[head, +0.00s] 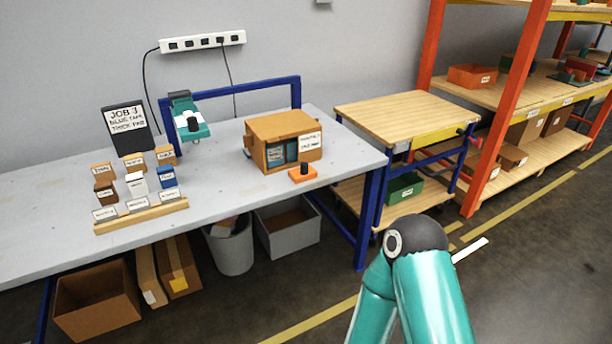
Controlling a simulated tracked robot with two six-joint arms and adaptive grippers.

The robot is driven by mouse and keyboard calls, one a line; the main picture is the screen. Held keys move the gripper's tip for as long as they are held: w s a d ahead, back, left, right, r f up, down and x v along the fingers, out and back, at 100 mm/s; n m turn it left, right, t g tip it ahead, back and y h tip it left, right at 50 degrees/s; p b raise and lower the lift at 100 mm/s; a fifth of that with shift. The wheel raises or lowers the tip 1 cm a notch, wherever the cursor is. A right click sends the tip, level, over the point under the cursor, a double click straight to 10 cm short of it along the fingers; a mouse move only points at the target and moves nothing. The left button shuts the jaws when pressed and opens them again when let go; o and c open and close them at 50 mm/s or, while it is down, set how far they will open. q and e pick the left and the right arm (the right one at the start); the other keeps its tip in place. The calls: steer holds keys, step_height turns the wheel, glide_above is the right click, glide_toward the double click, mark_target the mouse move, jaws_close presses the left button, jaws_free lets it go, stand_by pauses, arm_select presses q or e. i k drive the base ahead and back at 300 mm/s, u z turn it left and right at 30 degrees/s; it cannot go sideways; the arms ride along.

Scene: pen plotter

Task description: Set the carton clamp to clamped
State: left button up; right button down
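A brown carton (262,150) stands on the grey workbench, with a white label and a dark opening in its front showing something teal inside. A small orange block with a black knob (303,174) sits on the bench at the carton's front right corner. It may be the carton clamp, but I cannot tell its setting. A teal device with a black knob (190,120) is on the blue frame left of the carton. My teal arm rises at the lower right, in front of the floor. Neither of my grippers is in view.
Small labelled boxes stand by a wooden rack (142,214) on the workbench (40,225), before a job sign (127,125). A wooden-topped cart (405,112) stands right of the bench, and orange shelving (505,105) beyond. Bins and cartons lie under the bench.

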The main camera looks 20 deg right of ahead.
mark_target(304, 173)
steer(key=u, duration=0.05)
steer(key=i, duration=1)
steer(key=z, duration=0.05)
